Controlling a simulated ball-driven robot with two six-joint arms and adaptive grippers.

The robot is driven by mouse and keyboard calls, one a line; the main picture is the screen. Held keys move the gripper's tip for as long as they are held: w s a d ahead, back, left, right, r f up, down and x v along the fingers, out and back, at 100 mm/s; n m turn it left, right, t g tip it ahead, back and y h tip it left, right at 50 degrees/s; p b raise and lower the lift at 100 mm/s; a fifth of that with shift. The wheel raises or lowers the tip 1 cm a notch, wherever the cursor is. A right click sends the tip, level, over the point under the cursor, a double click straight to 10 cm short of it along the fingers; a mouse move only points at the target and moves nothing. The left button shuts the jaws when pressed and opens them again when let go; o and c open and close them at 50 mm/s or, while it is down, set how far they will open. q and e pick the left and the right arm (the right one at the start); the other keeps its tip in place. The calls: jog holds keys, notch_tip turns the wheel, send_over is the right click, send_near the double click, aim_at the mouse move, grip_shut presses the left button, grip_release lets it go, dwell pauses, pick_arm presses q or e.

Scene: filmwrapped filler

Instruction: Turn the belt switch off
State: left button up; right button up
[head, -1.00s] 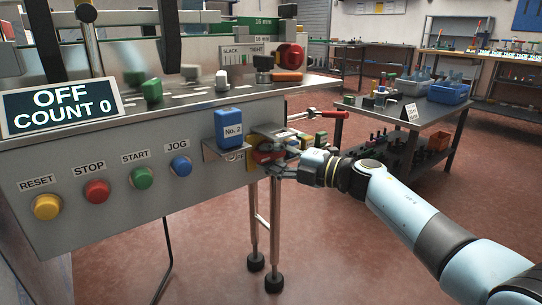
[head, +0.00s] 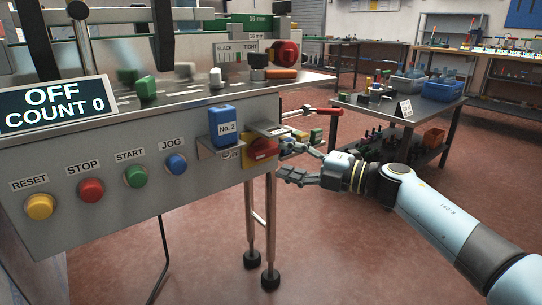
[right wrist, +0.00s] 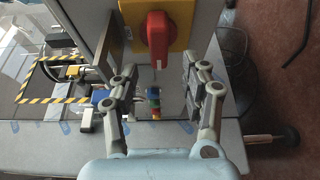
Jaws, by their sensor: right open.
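The belt switch is a red rotary knob (head: 263,149) on a yellow plate at the right end of the grey control panel (head: 120,210). In the right wrist view the red handle (right wrist: 157,38) lies lengthwise up the picture on its yellow plate. My right gripper (head: 290,161) is open and empty, just right of the knob and apart from it. In the right wrist view its two fingers (right wrist: 160,78) are spread, with the knob beyond their tips. The display (head: 54,104) reads OFF and COUNT 0. My left gripper is not in view.
A blue No. 2 block (head: 227,126) sits on a small ledge beside the switch. Yellow, red, green and blue buttons line the panel's left. A red-handled tool (head: 318,111) sticks out above my gripper. A table (head: 400,103) stands behind; the floor in front is clear.

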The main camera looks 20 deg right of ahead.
jog(key=v, duration=0.6)
dwell(0.3)
jog(key=s+d+f+m+g+h+p, duration=0.1)
jog(key=s+f+m+h, duration=0.2)
jog(key=s+f+m, duration=0.5)
jog(key=s+d+f+m+h+p, duration=0.1)
jog(key=s+d+f+m+h, duration=0.15)
jog(key=s+f, duration=0.7)
jog(key=s+f+m+g+h+p, duration=0.1)
jog(key=s+f+m+h, duration=0.4)
jog(key=f, duration=0.8)
jog(key=s+f+m+g, duration=0.3)
jog(key=s+f, duration=0.2)
jog(key=s, duration=0.6)
jog(key=s+f+m+g+h, duration=0.1)
jog(key=s+f+m+g, duration=0.3)
jog(key=s, duration=0.8)
jog(key=s+f+m+g+h, duration=0.1)
jog(key=s+f+m+g, duration=0.2)
jog(key=s+f, duration=0.4)
jog(key=s+d+g, duration=0.1)
jog(key=s, duration=0.3)
jog(key=shift+s+m+p, duration=0.3)
jog(key=shift+m+p, duration=0.05)
jog(key=shift+p, duration=0.05)
jog(key=shift+h, duration=0.25)
